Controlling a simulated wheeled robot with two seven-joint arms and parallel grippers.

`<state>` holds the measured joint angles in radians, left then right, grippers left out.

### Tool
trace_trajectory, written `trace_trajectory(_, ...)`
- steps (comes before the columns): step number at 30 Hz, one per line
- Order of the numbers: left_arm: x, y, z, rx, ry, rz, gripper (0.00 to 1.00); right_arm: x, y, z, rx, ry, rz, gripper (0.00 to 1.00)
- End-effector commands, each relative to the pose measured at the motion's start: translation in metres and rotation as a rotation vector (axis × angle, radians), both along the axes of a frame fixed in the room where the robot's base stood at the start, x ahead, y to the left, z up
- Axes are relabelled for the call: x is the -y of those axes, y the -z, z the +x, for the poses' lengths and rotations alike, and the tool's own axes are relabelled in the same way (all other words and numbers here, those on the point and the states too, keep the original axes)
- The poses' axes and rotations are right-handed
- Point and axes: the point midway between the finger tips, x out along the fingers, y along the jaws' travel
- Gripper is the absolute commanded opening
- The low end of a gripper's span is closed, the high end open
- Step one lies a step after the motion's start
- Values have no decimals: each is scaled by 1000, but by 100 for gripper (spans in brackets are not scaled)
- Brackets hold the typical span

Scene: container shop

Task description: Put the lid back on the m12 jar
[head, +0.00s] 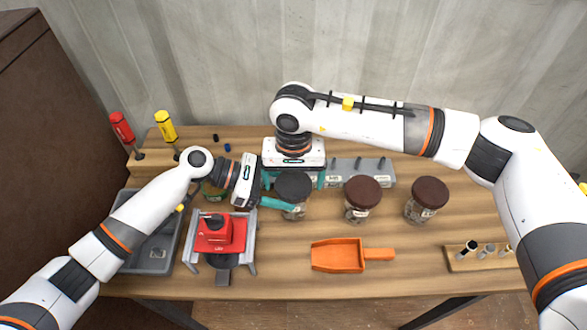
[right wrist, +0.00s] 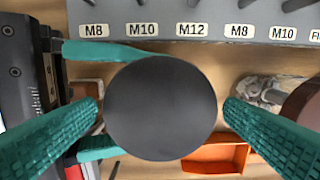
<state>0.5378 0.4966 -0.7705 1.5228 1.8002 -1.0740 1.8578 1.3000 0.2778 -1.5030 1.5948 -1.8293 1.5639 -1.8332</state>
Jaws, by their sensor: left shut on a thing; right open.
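A glass jar (head: 294,214) stands on the table with a round black lid (head: 293,187) on top. I cannot tell whether the lid is fully seated, and no label on the jar is readable. My left gripper (head: 284,203) is shut on the jar from the left, below the lid; its teal fingers also show in the right wrist view. My right gripper (head: 293,179) points down over the lid, open, with one finger on each side. In the right wrist view the lid (right wrist: 160,108) lies between the fingers (right wrist: 162,118), with a gap on the right.
Two brown-lidded jars (head: 362,192) (head: 427,195) stand to the right. A grey rack (head: 375,166) labelled M8, M10 and M12 is behind. An orange scoop (head: 338,256) lies in front. A red device (head: 220,234) and a grey tray (head: 157,255) are at left.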

Motion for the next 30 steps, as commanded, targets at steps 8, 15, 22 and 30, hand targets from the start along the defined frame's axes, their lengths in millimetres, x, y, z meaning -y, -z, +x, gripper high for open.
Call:
trace_trajectory(8, 0, -1, 0, 2, 0, -3, 0, 0, 1, 0, 0, 0, 0, 92)
trace_trajectory(15, 0, -1, 0, 1, -1, -3, 0, 0, 1, 0, 0, 0, 0, 52)
trace_trajectory(22, 0, -1, 0, 1, -1, -2, 0, 0, 1, 0, 0, 33, 0, 43)
trace_trajectory(30, 0, -1, 1, 1, -3, -3, 0, 0, 1, 0, -3, 439, 0, 43)
